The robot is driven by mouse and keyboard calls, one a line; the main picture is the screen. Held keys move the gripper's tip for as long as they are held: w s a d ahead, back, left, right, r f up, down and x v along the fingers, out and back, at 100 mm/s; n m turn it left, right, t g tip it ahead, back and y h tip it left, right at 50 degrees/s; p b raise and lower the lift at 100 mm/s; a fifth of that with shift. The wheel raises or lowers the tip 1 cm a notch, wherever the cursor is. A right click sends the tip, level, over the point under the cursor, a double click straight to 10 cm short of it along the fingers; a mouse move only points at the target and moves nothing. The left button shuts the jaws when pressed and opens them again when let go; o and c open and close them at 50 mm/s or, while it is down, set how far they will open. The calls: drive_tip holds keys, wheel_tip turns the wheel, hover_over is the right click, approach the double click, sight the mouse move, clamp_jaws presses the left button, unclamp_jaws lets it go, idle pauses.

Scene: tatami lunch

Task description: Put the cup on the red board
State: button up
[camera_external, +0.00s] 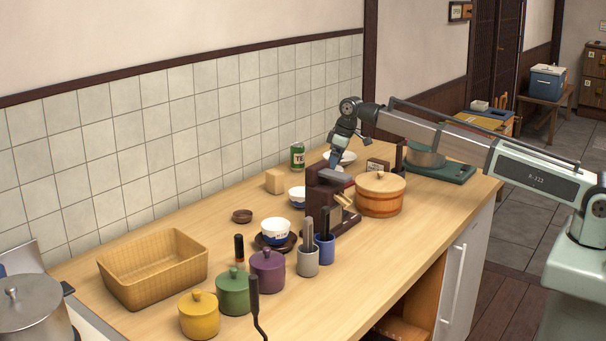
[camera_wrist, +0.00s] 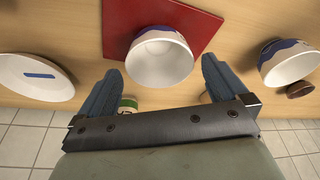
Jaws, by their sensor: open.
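A white cup (camera_wrist: 160,60) with a blue and orange patterned outside shows in the wrist view, its open mouth facing the camera. It overlaps the red board (camera_wrist: 206,22) and appears to stand upright on it near one edge, but its base is hidden. My gripper (camera_wrist: 166,72) is open, with one blue finger on each side of the cup's lower rim and nothing clearly gripped. In the external view my gripper (camera_external: 335,163) is low over the counter behind a dark brown stand (camera_external: 321,205).
A second patterned cup (camera_wrist: 288,62) and a small brown dish (camera_wrist: 300,89) are at the right of the wrist view. A white dish (camera_wrist: 35,78) is at the left. A green can (camera_external: 297,155) is near the wall. A wooden tub (camera_external: 380,200) is right of the stand.

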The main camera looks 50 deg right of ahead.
drive_tip(key=v, duration=0.7)
drive_tip(key=shift+r, duration=0.25)
